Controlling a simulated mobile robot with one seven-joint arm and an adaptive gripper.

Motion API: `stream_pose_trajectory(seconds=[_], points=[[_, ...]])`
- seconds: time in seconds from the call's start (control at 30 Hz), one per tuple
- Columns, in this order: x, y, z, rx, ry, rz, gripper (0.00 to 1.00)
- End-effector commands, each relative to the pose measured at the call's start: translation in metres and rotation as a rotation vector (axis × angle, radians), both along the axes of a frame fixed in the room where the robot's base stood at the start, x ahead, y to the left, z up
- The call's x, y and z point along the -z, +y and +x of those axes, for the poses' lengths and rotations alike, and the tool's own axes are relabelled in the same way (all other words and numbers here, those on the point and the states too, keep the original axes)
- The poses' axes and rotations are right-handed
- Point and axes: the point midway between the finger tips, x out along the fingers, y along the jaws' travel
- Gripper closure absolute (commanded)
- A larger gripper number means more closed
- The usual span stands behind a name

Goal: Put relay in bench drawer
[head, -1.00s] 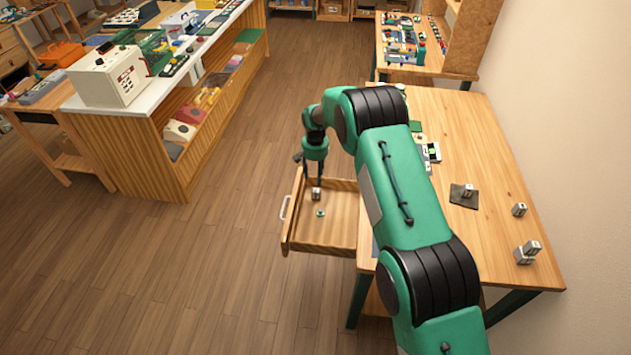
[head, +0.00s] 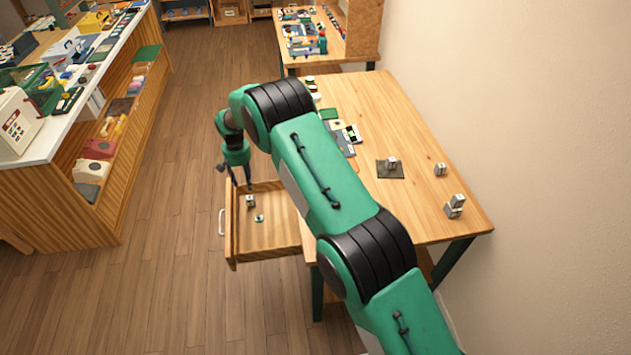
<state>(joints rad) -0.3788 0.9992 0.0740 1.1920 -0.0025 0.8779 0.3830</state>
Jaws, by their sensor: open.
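A small grey-and-white relay (head: 249,201) rests on the floor of the pulled-out bench drawer (head: 283,242), near its far left part. My gripper (head: 242,183) is open, pointing down over the far left part of the drawer, with its fingertips just above the relay and apart from it. Nothing shows between the fingers. Similar small blocks sit on the bench: one on a dark mat (head: 386,174), one to its right (head: 440,169), and a stacked pair (head: 455,206) near the front right.
A small green piece (head: 259,218) lies in the drawer beside the relay. The wooden bench (head: 420,215) stands right of the drawer, with my arm across it. A shelf counter (head: 110,190) is at left, with clear floor between.

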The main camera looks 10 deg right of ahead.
Motion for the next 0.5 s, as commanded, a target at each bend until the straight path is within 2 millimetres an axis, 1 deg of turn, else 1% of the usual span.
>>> stream_pose_trajectory(seconds=[0.17, 0.27, 0.37, 0.47, 0.5], points=[[-0.004, -0.001, 0.0, 0.0, -0.002, 0.001, 0.53], [-0.013, -0.004, 0.001, 0.001, -0.007, 0.003, 0.53], [-0.031, -0.01, 0.0, 0.001, -0.014, 0.006, 0.53], [-0.057, -0.019, -0.001, 0.0, -0.026, 0.01, 0.53], [-0.069, -0.024, -0.002, 0.001, -0.031, 0.012, 0.53]])
